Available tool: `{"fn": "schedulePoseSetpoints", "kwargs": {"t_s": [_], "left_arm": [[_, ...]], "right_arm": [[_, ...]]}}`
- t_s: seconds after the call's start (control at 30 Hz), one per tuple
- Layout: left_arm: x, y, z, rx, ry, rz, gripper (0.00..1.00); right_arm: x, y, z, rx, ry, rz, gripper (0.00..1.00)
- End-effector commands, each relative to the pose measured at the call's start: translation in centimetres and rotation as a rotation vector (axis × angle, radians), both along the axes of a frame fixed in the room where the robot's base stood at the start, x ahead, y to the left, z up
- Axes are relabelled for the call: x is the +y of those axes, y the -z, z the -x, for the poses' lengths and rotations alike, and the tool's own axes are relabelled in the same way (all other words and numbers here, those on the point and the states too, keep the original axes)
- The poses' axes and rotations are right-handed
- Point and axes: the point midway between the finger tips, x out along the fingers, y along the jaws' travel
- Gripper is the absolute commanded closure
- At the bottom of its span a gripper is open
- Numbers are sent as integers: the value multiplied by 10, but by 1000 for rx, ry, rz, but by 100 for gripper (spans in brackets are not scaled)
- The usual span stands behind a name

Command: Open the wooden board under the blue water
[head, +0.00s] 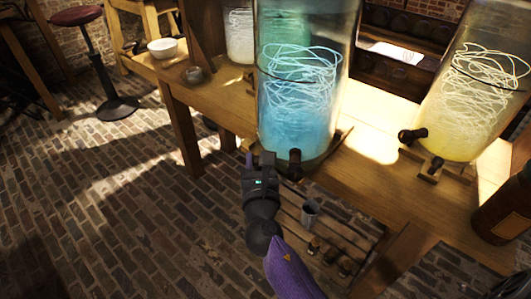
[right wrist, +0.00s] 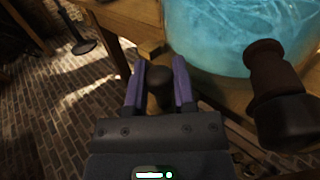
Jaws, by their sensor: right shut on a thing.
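The blue water fills the lower part of a large glass jar (head: 300,95) on the wooden table. The jar also shows in the right wrist view (right wrist: 225,35). A wooden board (head: 343,138) shows partly under the jar; most of it is hidden. A dark tap (head: 295,165) sticks out at the jar's foot, also close by in the right wrist view (right wrist: 270,75). My right gripper (head: 260,160) is at the jar's front left. In the right wrist view its purple fingers (right wrist: 159,88) are shut on a dark round knob (right wrist: 160,80) at the table's edge. My left gripper is out of view.
A yellow jar (head: 478,100) with dark taps stands at the right on the wooden table (head: 375,175). Below are a slatted shelf (head: 345,228) and a metal cup (head: 311,212). A white bowl (head: 163,48) is at the back left.

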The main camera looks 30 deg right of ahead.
Motion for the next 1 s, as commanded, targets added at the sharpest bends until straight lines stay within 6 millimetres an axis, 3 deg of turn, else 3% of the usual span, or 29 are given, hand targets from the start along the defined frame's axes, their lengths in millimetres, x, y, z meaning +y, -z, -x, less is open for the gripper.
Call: {"fn": "schedulePoseSetpoints", "kwargs": {"t_s": [0.4, 0.43, 0.57, 0.6, 0.87, 1.0], "left_arm": [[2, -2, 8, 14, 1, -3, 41], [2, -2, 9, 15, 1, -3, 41], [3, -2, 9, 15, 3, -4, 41], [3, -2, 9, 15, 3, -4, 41], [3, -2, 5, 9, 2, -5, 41], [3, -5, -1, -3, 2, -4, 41]], "right_arm": [[3, 1, 1, 3, -1, 0, 100], [3, 1, 1, 3, -1, 0, 63], [2, 1, 1, 2, -1, 0, 35], [2, 1, 1, 2, -1, 0, 32], [2, 0, 2, 1, -1, 1, 32], [8, -1, 16, 3, -2, 1, 32]]}}
